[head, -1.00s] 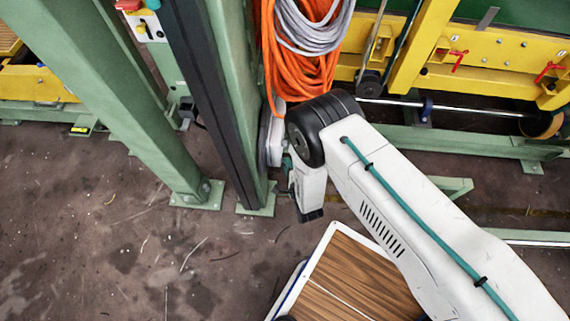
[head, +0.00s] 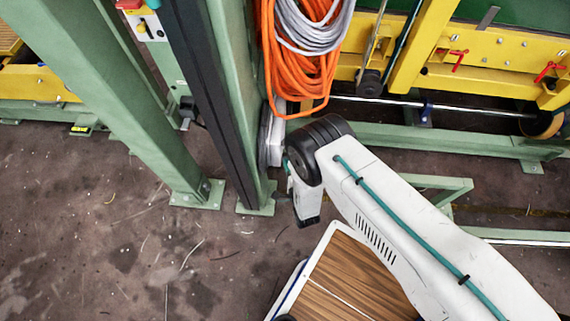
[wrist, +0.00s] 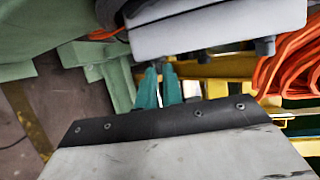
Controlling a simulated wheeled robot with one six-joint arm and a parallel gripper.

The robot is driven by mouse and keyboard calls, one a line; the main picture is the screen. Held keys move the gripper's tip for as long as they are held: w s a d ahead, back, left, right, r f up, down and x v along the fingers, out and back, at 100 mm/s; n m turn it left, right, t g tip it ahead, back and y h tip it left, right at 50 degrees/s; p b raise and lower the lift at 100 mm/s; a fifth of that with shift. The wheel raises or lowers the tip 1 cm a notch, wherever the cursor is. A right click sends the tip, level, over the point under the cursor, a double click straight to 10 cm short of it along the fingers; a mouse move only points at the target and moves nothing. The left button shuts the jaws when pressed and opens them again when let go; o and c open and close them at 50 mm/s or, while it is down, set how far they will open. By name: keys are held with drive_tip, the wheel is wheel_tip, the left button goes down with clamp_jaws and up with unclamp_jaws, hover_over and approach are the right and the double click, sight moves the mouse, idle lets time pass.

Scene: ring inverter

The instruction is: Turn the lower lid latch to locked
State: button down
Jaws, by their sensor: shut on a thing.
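A pale grey box (wrist: 215,22) with a darker lid edge is at the top of the wrist view. In the head view it shows edge-on (head: 266,135) on the green post, mostly hidden by the post and my arm. Small dark latches stick out along its edge; one (wrist: 265,46) is apart from my gripper, to the right. My gripper (wrist: 160,72) has teal fingers close together, shut at the lower lid latch (wrist: 171,52), which is partly hidden by the fingers. I cannot tell the latch's angle. In the head view, my arm covers most of the gripper.
Orange and grey cable coils (head: 295,60) hang right beside the box. Green posts (head: 160,110) stand to the left. A yellow machine frame (head: 480,70) with red handles is behind. The floor (head: 110,250) at lower left is clear apart from scraps.

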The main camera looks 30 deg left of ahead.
drive_tip(key=shift+s+f+n+t+y, duration=0.1)
drive_tip(key=shift+f+n+t+y, duration=0.3)
drive_tip(key=shift+t+y, duration=0.3)
drive_tip(key=c, duration=1.5)
unclamp_jaws()
drive_tip(key=shift+c, duration=0.2)
drive_tip(key=v, duration=0.7)
drive_tip(key=shift+s+d, duration=0.25)
drive_tip(key=shift+d, duration=0.1)
